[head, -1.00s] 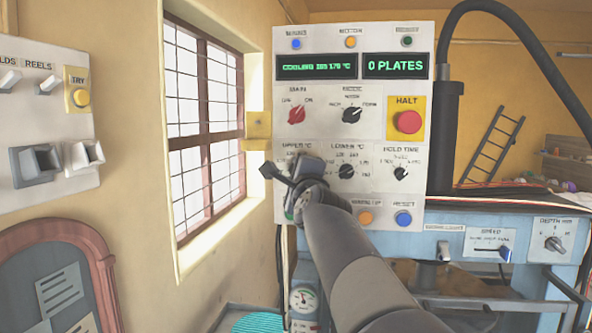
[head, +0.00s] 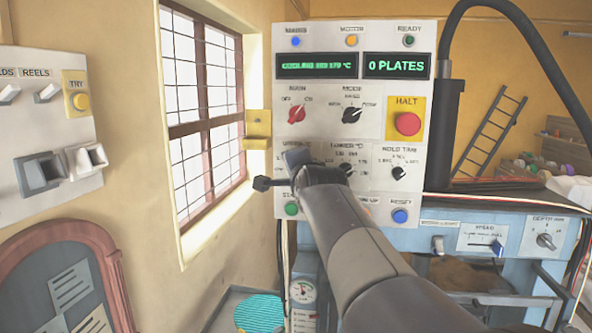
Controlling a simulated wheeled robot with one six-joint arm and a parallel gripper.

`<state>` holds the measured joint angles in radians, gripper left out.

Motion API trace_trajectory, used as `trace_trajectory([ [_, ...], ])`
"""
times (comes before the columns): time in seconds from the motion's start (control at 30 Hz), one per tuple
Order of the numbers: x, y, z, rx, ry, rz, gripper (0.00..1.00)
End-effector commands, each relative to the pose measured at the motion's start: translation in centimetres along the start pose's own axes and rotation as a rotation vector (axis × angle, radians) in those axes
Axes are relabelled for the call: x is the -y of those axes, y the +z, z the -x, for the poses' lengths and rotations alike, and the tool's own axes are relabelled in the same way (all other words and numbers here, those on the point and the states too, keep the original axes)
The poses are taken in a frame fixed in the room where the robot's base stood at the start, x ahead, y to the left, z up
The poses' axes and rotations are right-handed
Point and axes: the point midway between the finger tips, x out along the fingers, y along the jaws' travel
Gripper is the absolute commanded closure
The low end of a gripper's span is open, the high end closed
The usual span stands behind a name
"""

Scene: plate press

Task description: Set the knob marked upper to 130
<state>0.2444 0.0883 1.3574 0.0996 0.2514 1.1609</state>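The control panel (head: 380,90) faces me, with several knobs, lamps and two green displays. The upper temperature knob sits in the panel's left lower row. It is hidden behind my gripper and wrist, so its setting cannot be read. My gripper (head: 284,170) is in front of that spot, seen from behind. I cannot tell whether its fingers are open or shut, or whether they touch the knob. The left display (head: 317,66) reads something like cooling with a temperature near 179 °C. The lower temperature knob (head: 347,168) is partly hidden by my arm.
The red halt button (head: 408,124) is right of centre on the panel. The hold time knob (head: 398,173) and blue reset button (head: 400,216) are below it. A yellow bracket (head: 258,129) sticks out at the panel's left. A white switch panel (head: 45,130) stands at far left.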

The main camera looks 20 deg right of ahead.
Motion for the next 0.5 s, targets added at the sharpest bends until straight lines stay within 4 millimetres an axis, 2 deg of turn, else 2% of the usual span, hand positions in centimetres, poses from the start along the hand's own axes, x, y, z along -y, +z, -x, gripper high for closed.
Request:
trace_trajectory([
  [0.47,-0.13,0.09,-0.04,0.002,0.009,0.015,0.92],
  [0.5,-0.13,0.09,-0.04,0.002,0.009,0.015,0.68],
])
